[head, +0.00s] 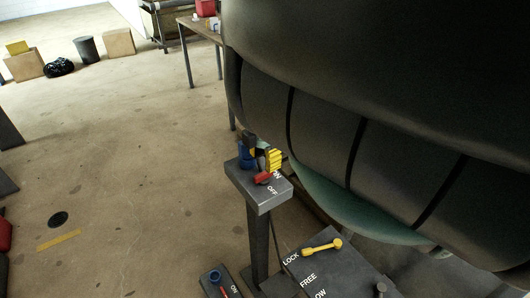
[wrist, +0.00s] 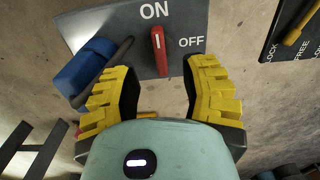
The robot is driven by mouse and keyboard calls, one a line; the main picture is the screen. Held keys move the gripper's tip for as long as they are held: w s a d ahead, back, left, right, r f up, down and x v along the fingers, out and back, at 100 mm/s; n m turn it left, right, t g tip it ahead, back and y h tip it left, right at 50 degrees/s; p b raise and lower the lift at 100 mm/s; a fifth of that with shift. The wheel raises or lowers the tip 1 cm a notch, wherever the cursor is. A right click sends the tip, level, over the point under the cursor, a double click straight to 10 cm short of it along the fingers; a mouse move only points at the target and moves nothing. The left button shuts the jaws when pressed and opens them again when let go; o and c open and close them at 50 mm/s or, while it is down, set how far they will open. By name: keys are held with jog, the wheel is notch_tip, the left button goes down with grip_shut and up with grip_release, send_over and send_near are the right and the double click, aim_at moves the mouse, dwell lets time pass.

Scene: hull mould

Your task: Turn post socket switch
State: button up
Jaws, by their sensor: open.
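The post socket switch is a short red lever (wrist: 158,50) on a grey plate (wrist: 185,20) marked ON and OFF. In the wrist view it stands nearly upright in the picture, just below the word ON, with OFF to its right. In the head view the red lever (head: 263,178) shows on the post's top box (head: 262,196). My gripper (wrist: 162,72) is open, its yellow ribbed fingers on either side of the lever's lower end. I see no contact with the lever. In the head view my gripper (head: 262,155) is over the box and partly hides it.
A blue socket (wrist: 88,66) with a dark part beside it sits close to my left finger. The big dark hull (head: 400,100) hangs close on the right. A low panel with a yellow lever (head: 322,246) is right of the post. Floor on the left is mostly free.

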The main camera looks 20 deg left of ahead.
jog(key=shift+r, duration=1)
jog(key=shift+a, duration=0.1)
